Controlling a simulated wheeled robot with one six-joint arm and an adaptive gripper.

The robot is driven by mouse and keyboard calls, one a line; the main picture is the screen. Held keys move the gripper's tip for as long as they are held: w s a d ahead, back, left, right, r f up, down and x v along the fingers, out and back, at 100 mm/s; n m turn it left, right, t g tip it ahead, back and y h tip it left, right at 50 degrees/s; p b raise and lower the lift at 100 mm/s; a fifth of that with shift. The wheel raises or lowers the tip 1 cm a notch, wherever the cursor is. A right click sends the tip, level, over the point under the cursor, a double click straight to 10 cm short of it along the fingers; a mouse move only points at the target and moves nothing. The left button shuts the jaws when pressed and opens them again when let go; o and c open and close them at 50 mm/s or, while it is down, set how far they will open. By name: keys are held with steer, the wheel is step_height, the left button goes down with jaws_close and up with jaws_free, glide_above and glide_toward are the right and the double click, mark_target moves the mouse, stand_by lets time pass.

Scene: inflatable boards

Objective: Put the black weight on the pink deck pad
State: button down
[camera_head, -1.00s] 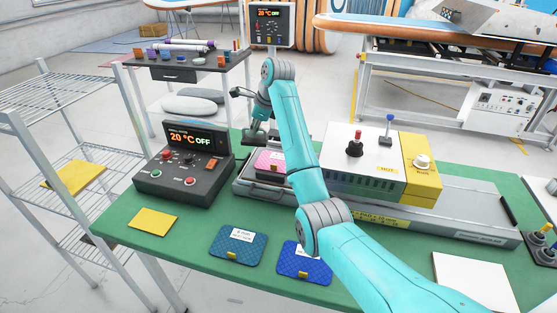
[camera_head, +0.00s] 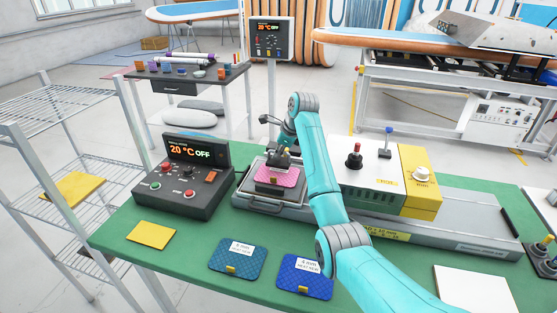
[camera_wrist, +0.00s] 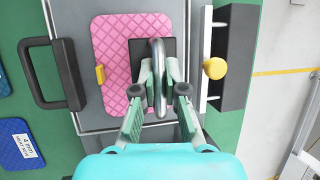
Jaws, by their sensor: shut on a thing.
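The pink deck pad (camera_head: 281,178) lies quilted and flat on the grey tray of the press on the green table. It also shows in the wrist view (camera_wrist: 115,45). The black weight (camera_head: 283,162) is over the far part of the pad; in the wrist view its dark body (camera_wrist: 139,52) is over the pad's right side. My gripper (camera_head: 286,150) is shut on the weight's grey loop handle, with fingers on both sides of it in the wrist view (camera_wrist: 159,84). I cannot tell whether the weight touches the pad.
A control box (camera_head: 184,180) reading 20 °C OFF stands left of the tray. The white and yellow press head (camera_head: 365,180) stands to its right. Teal (camera_head: 238,256) and blue (camera_head: 302,278) pads and a yellow pad (camera_head: 151,235) lie in front.

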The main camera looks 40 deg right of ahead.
steer(key=shift+f, duration=1.3)
steer(key=c, duration=1.2)
jaws_free()
steer(key=shift+f, duration=0.15)
steer(key=v, duration=1.2)
steer(key=shift+a, duration=0.1)
